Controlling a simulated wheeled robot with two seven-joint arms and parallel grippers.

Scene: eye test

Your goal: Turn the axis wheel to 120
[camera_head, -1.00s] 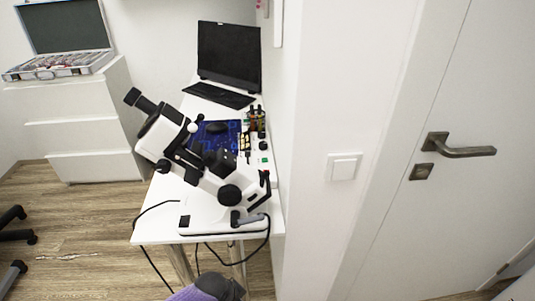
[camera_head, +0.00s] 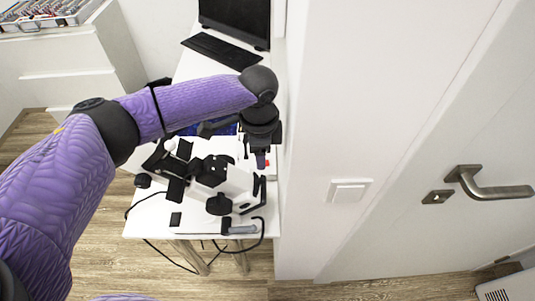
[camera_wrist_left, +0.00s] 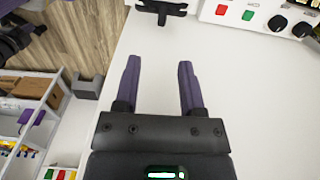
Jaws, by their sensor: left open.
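A white microscope-like instrument with black knobs (camera_head: 219,204) stands on the table, partly hidden behind my left arm. I cannot tell which part, if any, is the axis wheel, and no 120 mark is legible. My left gripper (camera_head: 261,160) points down over the table's right side, next to the instrument. In the left wrist view my left gripper (camera_wrist_left: 159,68) is open, with nothing between its purple fingers. A white control panel with black knobs (camera_wrist_left: 277,23) and red and green buttons is ahead and to the right, apart from the fingers. My right gripper is not in view.
A monitor (camera_head: 236,22) and keyboard (camera_head: 222,50) are at the back of the table. The wall with a light switch (camera_head: 349,191) is close on the right. A black bracket (camera_wrist_left: 162,9) lies ahead of the fingers. The white tabletop (camera_wrist_left: 235,105) right of them is clear.

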